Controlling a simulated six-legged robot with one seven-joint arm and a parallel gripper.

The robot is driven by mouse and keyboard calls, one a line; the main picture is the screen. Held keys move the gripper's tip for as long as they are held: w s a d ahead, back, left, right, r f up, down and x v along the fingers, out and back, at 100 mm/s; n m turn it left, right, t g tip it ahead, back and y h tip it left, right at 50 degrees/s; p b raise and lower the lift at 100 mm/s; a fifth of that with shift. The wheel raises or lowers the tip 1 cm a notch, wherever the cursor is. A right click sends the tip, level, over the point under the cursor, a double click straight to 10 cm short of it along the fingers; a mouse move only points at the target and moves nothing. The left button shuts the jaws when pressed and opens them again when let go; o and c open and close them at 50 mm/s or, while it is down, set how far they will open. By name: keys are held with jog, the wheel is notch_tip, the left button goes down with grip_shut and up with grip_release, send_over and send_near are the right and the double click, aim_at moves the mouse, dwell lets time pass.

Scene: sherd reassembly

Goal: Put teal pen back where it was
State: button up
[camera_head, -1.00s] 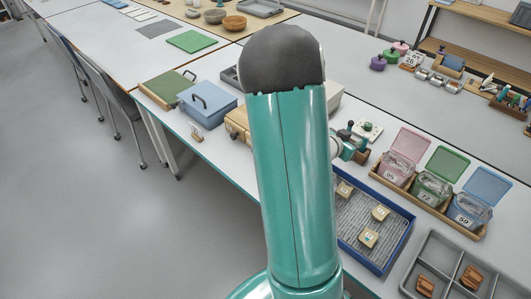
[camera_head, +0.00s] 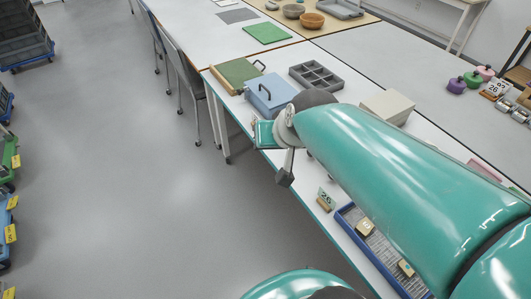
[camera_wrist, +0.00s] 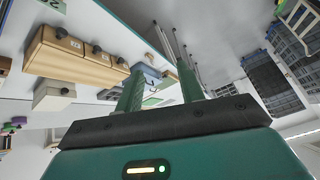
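I cannot make out the teal pen in either current view. My gripper (camera_wrist: 160,78) shows in the wrist view with its two green fingers apart and nothing visible between them. It is in the air beside the table edge, with the table and its boxes tilted in the picture. In the head view my teal arm crosses the right side and covers part of the table. I cannot make out the fingers there.
A blue lidded box (camera_head: 272,94), green box (camera_head: 232,78), grey compartment tray (camera_head: 316,74) and pale box (camera_head: 388,106) stand on the table. A blue-rimmed tray (camera_head: 350,211) lies partly behind my arm. Wooden drawers (camera_wrist: 75,62) show in the wrist view. Open floor (camera_head: 160,190) lies left.

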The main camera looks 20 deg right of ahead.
jog(key=s+a+r+n+g, duration=0.1)
jog(key=s+a+r+n, duration=0.1)
jog(key=s, duration=0.6)
jog(key=shift+a+n+h, duration=0.3)
jog(key=shift+a, duration=0.4)
